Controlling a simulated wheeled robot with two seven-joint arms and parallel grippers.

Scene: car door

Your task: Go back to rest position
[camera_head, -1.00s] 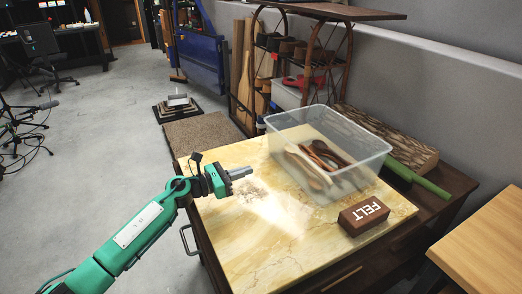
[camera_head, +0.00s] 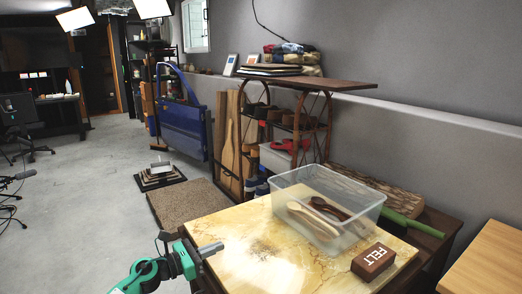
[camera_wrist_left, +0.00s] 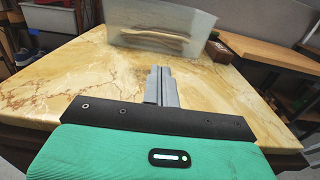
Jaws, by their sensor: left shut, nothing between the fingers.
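My left gripper (camera_head: 211,249) is shut and empty, with its grey fingers together at the left edge of the marble-topped table (camera_head: 245,262). Its green arm comes in from the bottom left in the head view. In the left wrist view the shut fingers (camera_wrist_left: 160,86) point across the table towards a clear plastic bin (camera_wrist_left: 170,24). The fingers touch nothing that I can see. My right gripper does not show in either view.
The clear bin (camera_head: 283,199) holds several wooden spoons. A wooden table (camera_head: 492,262) stands at the right. A blue car door (camera_head: 182,128) stands behind.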

